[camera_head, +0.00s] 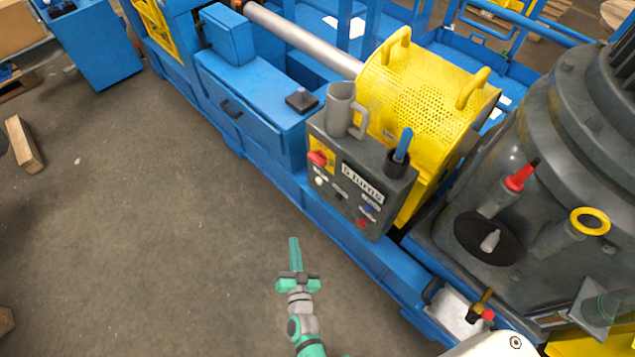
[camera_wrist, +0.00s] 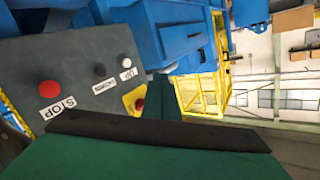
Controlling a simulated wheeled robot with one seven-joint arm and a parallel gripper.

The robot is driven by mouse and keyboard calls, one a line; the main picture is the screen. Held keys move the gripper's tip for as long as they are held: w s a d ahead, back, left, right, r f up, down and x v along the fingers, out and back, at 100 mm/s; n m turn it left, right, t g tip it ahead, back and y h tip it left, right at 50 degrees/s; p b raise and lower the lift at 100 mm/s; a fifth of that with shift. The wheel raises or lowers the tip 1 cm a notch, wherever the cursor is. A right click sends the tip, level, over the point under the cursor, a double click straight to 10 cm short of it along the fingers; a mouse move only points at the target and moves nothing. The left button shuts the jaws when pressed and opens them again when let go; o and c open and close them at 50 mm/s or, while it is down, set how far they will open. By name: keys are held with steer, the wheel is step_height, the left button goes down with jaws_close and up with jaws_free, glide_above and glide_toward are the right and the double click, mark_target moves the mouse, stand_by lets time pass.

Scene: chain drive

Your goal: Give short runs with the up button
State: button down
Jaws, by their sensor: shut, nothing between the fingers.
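A dark grey control box (camera_head: 345,185) stands on the blue machine frame, its button panel facing my arm. In the wrist view the panel (camera_wrist: 60,55) shows a white button (camera_wrist: 126,62) with a short label that seems to read UP, a black button (camera_wrist: 99,69) beside it, and a red button (camera_wrist: 49,88) labelled STOP. A red knob (camera_wrist: 139,103) on a yellow plate is partly hidden by my finger. My gripper (camera_head: 294,242) has green fingers, is shut and empty, and is apart from the panel, below and left of it in the head view.
A grey mug (camera_head: 341,108) and a dark cup (camera_head: 397,163) with a blue-handled tool stand on the box. A yellow perforated guard (camera_head: 425,100) is behind it. A large grey housing (camera_head: 560,150) is at right. Bare floor (camera_head: 170,220) lies left of my gripper.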

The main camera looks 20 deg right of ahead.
mark_target(319, 181)
steer(key=w+d+f+m+h, duration=0.1)
steer(key=w+d+m, duration=0.1)
steer(key=w, duration=0.6)
steer(key=w+d+f+m+g+h, duration=0.1)
steer(key=w+d+f+m, duration=0.1)
steer(key=w, duration=0.6)
steer(key=shift+d, duration=0.9)
steer(key=w+d, duration=0.2)
steer(key=d, duration=0.6)
steer(key=shift+w+d, duration=0.15)
steer(key=shift+w, duration=0.2)
steer(key=shift+w, duration=0.1)
steer(key=shift+w+d, duration=0.15)
steer(key=shift+d, duration=0.05)
stand_by(0.6)
